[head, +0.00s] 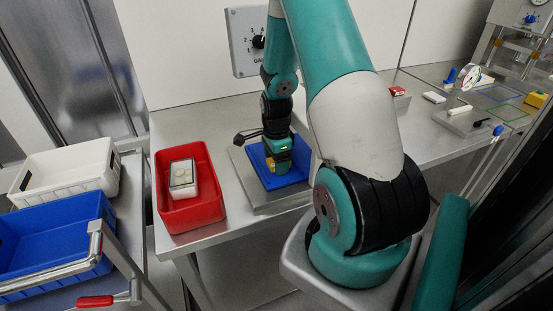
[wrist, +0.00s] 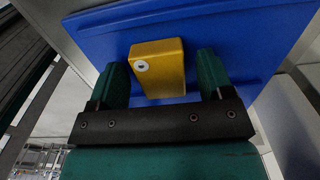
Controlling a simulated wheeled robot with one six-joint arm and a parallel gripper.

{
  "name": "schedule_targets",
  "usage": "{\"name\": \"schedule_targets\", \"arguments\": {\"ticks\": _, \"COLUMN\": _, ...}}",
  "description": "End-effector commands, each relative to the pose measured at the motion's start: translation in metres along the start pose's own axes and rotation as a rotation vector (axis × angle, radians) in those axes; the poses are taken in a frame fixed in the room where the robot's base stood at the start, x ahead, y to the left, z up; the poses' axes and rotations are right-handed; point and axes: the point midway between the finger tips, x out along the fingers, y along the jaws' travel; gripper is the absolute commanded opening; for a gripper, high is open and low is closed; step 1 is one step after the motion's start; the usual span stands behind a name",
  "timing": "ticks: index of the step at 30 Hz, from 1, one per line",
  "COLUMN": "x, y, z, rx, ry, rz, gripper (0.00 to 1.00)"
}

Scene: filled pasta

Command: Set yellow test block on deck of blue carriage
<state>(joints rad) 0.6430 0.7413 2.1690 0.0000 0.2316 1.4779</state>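The yellow test block (wrist: 158,68), with a pale round spot on its face, is over the blue carriage deck (wrist: 235,40) and appears to rest on it. My gripper (wrist: 162,78) is open, its green fingers on either side of the block. A gap shows on the right; on the left the finger is very close, and contact cannot be told. In the head view, my gripper (head: 278,162) points down at the blue carriage (head: 294,176), and the block (head: 283,167) is partly hidden by it.
A red bin (head: 205,212) holding a pale boxed item stands left of the carriage. A white bin (head: 60,178) and a blue bin (head: 50,240) stand farther left. A yellow piece (head: 537,99) and small tools lie on the right bench. A gauge panel (head: 247,42) is behind.

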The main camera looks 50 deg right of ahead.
Motion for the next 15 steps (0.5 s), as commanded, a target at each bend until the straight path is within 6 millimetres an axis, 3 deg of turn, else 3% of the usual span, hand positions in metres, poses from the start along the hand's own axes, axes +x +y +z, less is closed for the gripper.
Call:
{"name": "schedule_targets", "arguments": {"ticks": 9, "x": -0.007, "y": -0.001, "z": 0.0, "rx": 0.0, "ry": 0.0, "rz": -0.003, "gripper": 0.73}}
{"name": "schedule_targets", "arguments": {"ticks": 15, "x": -0.04, "y": -0.001, "z": 0.0, "rx": 0.0, "ry": 0.001, "rz": -0.007, "gripper": 0.73}}
